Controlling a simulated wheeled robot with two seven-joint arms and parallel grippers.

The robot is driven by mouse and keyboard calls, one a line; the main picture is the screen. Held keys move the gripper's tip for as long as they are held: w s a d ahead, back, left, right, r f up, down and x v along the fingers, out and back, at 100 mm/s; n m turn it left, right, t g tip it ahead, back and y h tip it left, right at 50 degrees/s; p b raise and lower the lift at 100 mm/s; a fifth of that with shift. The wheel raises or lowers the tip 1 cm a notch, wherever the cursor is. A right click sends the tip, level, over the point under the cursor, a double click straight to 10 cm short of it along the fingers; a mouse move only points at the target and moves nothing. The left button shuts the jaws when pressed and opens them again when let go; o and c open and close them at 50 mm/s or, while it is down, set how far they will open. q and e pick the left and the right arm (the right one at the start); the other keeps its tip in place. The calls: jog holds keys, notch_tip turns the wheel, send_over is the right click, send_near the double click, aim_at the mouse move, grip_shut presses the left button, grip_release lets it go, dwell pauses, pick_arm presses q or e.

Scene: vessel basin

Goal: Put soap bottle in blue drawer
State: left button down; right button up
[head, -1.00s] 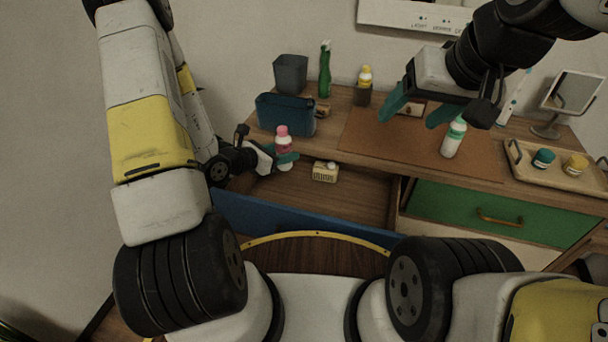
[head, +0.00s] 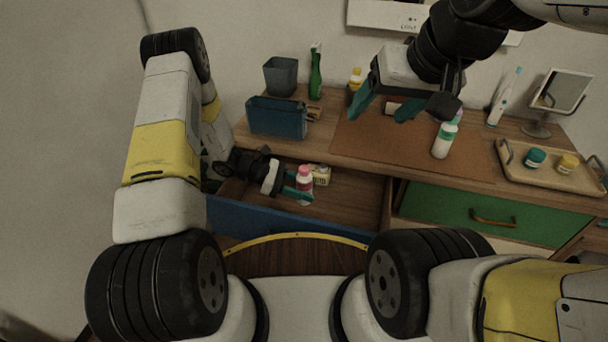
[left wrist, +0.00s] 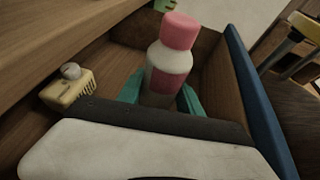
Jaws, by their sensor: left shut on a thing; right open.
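A white bottle with a pink cap and label (head: 304,180) is held in my left gripper (head: 297,192). The green fingers are shut around its lower body, and it stands roughly upright. The blue drawer (head: 265,217) is pulled open at the lower left of the counter. The bottle is within the drawer's walls in the left wrist view (left wrist: 169,65). Its base is hidden, so I cannot tell whether it touches the drawer floor.
A cream block-like item (head: 321,174) lies in the drawer beside the bottle. A blue bin (head: 276,118) stands on the counter behind. A wooden tray (head: 520,176) with two jars is at right, above a closed green drawer (head: 450,205). The drawer's right part is clear.

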aim_at(305, 202)
pick_arm(q)
jog(key=shift+f, duration=2.1)
jog(key=shift+f, duration=0.1)
jog(key=shift+f, duration=0.35)
jog(key=shift+f, duration=0.15)
jog(key=c, duration=0.8)
grip_release()
jog(key=shift+s+f, duration=0.1)
jog(key=shift+s, duration=0.05)
